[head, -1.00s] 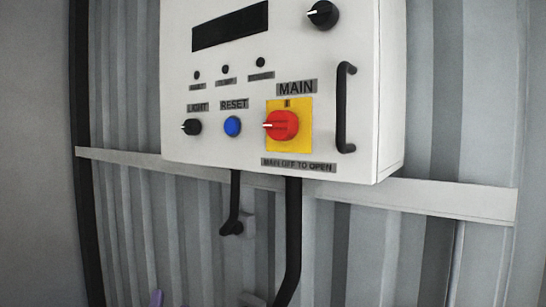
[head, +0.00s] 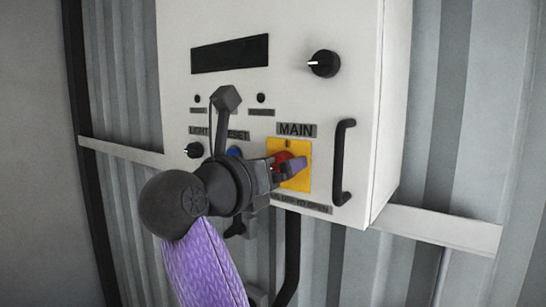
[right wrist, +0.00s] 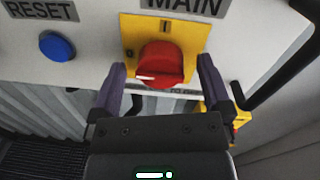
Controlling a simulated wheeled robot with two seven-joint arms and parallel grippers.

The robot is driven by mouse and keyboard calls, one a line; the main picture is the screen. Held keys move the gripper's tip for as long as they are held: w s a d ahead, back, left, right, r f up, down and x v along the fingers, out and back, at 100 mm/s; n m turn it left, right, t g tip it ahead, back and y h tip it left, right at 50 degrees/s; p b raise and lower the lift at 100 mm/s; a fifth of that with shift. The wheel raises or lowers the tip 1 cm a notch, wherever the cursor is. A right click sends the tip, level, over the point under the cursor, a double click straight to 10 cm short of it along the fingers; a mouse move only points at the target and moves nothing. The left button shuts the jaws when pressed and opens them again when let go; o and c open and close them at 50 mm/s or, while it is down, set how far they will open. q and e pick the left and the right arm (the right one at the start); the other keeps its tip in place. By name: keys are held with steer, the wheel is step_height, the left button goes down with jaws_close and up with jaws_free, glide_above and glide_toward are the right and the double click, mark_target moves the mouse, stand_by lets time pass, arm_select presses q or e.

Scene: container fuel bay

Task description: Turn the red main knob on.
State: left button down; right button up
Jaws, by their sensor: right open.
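The red main knob (right wrist: 163,64) sits on a yellow plate (right wrist: 130,33) under the MAIN label, on the front of a white control box (head: 228,89). In the right wrist view the knob's white mark lies level and points left; a mark "I" is above it. My right gripper (right wrist: 161,68) is open, with one purple finger on each side of the knob; I cannot tell whether they touch it. In the head view the knob (head: 282,160) is partly hidden behind my right gripper (head: 284,167). My left gripper is not in view.
A blue reset button (right wrist: 57,46) is left of the knob. A black handle (head: 343,162) stands close to its right. The box also bears a black light knob (head: 194,150), an upper black knob (head: 324,63) and a dark display (head: 230,53). Corrugated wall is behind.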

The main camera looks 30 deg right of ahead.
steer(key=c, duration=1.3)
steer(key=shift+s+f+m+h+b, duration=0.15)
steer(key=shift+m+b, duration=2)
steer(key=shift+m, duration=2.45)
steer(key=shift+s+r+m+h+b, duration=0.1)
steer(key=shift+m+h+b, duration=0.15)
steer(key=shift+m+b, duration=3.1)
steer(key=m+p, duration=0.2)
steer(key=m, duration=0.1)
steer(key=shift+g, duration=0.3)
